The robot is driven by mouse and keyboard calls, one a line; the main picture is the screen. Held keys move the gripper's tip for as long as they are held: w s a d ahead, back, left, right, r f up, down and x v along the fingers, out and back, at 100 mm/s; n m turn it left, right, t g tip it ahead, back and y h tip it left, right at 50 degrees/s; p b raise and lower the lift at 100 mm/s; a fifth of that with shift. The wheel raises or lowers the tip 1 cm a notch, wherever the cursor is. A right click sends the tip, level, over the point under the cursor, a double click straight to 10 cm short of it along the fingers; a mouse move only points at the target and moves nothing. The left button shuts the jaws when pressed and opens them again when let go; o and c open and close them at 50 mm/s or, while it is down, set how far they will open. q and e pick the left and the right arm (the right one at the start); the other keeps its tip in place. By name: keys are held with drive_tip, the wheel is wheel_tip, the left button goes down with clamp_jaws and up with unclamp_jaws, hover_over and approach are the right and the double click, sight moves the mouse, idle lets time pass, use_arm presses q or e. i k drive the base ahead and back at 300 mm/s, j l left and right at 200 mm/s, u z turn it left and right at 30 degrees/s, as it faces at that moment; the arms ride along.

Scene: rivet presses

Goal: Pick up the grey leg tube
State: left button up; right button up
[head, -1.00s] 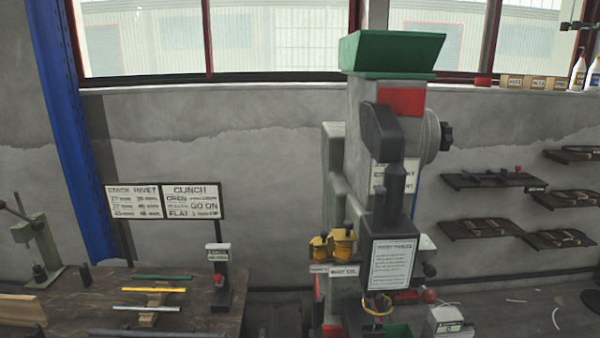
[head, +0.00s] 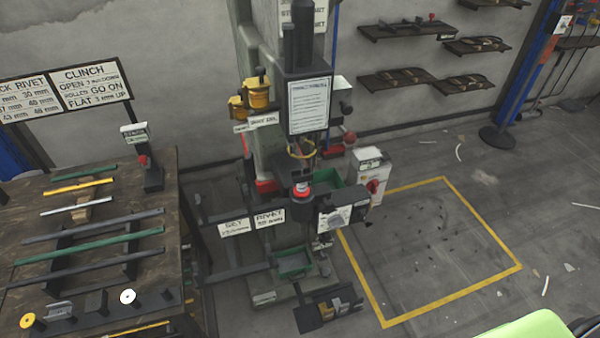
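Several tubes lie across the wooden bench at the left in the head view. A light grey tube (head: 76,211) lies behind a darker grey tube (head: 92,226). Another dark grey tube (head: 85,270) lies nearer, with a green tube (head: 88,243) between the two dark ones. I cannot tell which grey one is the leg tube. A green tube (head: 84,172) and a yellow tube (head: 78,186) lie at the back on a wooden rest. Neither of my grippers is in view.
The rivet press (head: 262,130) stands right of the bench (head: 190,255). Small dark pieces and round discs line the bench front. A yellow-outlined floor area (head: 440,250) is clear apart from scraps. A pale green object (head: 535,328) shows at the bottom right.

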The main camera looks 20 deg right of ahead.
sight(156, 212)
drive_tip(key=u, duration=1)
drive_tip(key=k+j+z, duration=0.1)
drive_tip(key=j+z, duration=0.2)
drive_tip(key=z, duration=0.2)
drive_tip(key=k+j+z, duration=0.15)
drive_tip(key=z, duration=0.3)
drive_tip(key=k+j+z, duration=0.2)
drive_tip(key=z, duration=0.3)
drive_tip(key=i+j+u, duration=0.2)
drive_tip(key=i, duration=0.15)
drive_tip(key=i+u, duration=0.2)
drive_tip(key=i, duration=0.15)
